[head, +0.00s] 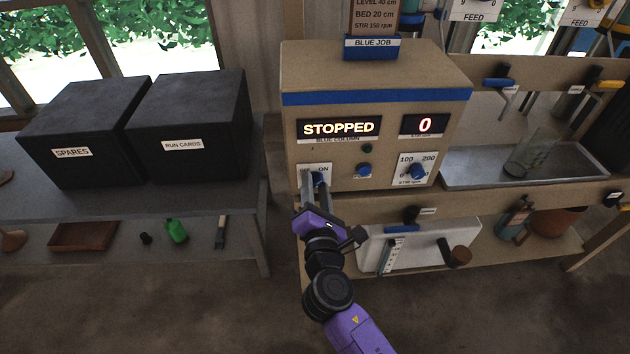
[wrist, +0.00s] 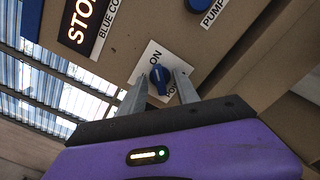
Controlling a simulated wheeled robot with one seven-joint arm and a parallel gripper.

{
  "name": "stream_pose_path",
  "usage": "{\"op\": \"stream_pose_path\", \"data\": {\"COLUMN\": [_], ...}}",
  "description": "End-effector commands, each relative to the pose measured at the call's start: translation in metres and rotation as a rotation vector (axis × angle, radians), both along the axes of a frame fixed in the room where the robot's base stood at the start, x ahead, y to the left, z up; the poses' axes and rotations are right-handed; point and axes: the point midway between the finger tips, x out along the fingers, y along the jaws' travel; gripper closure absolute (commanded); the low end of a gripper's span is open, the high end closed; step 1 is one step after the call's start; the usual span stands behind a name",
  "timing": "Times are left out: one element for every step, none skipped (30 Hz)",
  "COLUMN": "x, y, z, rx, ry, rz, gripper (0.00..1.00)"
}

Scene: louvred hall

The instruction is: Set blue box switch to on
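The blue box (head: 292,75) is a tan control box with a blue stripe. Its display (head: 339,128) reads STOPPED, and a smaller one (head: 425,124) reads 0. The blue power switch (wrist: 160,78) is a knob on a white plate marked ON at the lower left of the front. My gripper (head: 313,178) is at this plate and partly hides it in the head view. In the wrist view its two fingers are apart, one on each side of the knob, with a visible gap. Whether either finger touches it is unclear.
A blue pump knob (head: 363,169) and a stir dial (head: 417,171) sit right of the switch. Black boxes (head: 85,120) stand on the left bench. A grey tray (head: 480,178) with a glass beaker (head: 532,150) is at the right.

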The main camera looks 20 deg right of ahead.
Motion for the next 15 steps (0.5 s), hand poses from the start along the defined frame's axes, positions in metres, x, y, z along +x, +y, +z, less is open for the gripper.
{"op": "stream_pose_path", "data": {"x": [-0.006,-0.009,-0.013,-0.017,-0.020,-0.024,-0.027,-0.030,-0.034,-0.037,-0.040,-0.044,-0.047,-0.050,-0.053], "y": [0.002,0.003,0.005,0.006,0.007,0.009,0.010,0.011,0.012,0.013,0.013,0.015,0.015,0.016,0.018], "z": [-0.001,-0.001,-0.001,0.000,-0.001,-0.001,-0.001,-0.001,-0.001,-0.001,-0.001,-0.001,-0.001,-0.001,-0.001], "rx": [0.000,0.000,0.000,-0.001,-0.001,-0.001,-0.001,-0.001,0.000,0.001,0.000,0.000,-0.001,-0.002,-0.001], "ry": [0.002,0.003,0.002,0.002,0.002,0.003,0.002,0.002,0.001,0.002,0.001,0.002,0.003,0.001,0.002], "rz": [0.002,0.001,0.001,0.001,0.001,0.002,0.003,0.003,0.003,0.002,0.001,0.001,0.001,0.001,0.001], "gripper": [0.63,0.63,0.63,0.63,0.63,0.63,0.63,0.63,0.63,0.63,0.63,0.63,0.63,0.63,0.63]}}
